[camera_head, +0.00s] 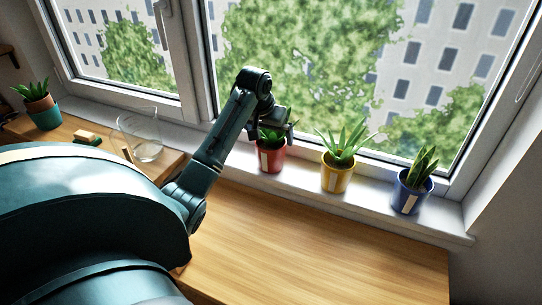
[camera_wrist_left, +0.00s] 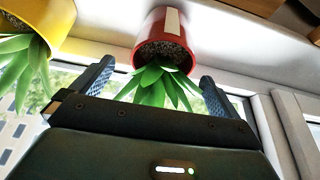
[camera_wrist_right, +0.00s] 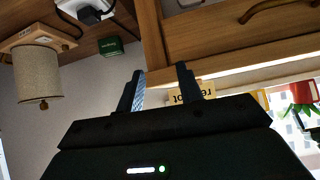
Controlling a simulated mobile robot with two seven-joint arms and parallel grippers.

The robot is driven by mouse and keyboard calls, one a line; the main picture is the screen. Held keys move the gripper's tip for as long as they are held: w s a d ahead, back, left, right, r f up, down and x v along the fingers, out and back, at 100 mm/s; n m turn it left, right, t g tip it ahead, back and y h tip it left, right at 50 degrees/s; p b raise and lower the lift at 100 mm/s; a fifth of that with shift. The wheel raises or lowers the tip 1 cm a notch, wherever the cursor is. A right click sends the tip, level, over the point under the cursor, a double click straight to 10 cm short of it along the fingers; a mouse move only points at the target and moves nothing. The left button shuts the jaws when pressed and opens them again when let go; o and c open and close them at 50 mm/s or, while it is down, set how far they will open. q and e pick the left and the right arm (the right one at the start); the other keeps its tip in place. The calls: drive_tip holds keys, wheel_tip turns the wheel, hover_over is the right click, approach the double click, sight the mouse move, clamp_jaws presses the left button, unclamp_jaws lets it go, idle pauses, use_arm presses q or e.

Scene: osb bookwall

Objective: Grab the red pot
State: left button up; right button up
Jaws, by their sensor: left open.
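The red pot (camera_head: 271,158) holds a green spiky plant and stands on the white windowsill, with a pale label on its front. My left gripper (camera_head: 276,130) is at the plant, just above the pot, and partly hides the leaves. In the left wrist view the red pot (camera_wrist_left: 166,32) lies beyond the open fingers (camera_wrist_left: 154,78), with the leaves hanging between them; the fingers look clear of the pot wall. My right gripper (camera_wrist_right: 160,75) shows only in its own wrist view, with fingers apart and nothing between them.
A yellow pot (camera_head: 336,178) and a blue pot (camera_head: 410,198) with plants stand to the right on the sill. A glass vase (camera_head: 148,148) and a teal-based pot (camera_head: 44,118) are to the left. The wooden top (camera_head: 310,245) in front is bare. Window panes rise close behind.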

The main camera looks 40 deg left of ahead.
sight(272, 148)
use_arm(q)
drive_tip(key=shift+p+x, duration=0.45)
drive_tip(key=shift+x, duration=2.6)
drive_tip(key=shift+s+a, duration=0.15)
drive_tip(key=shift+a, duration=0.05)
drive_tip(key=shift+c, duration=0.3)
drive_tip(key=shift+r, duration=0.1)
drive_tip(key=c, duration=1.1)
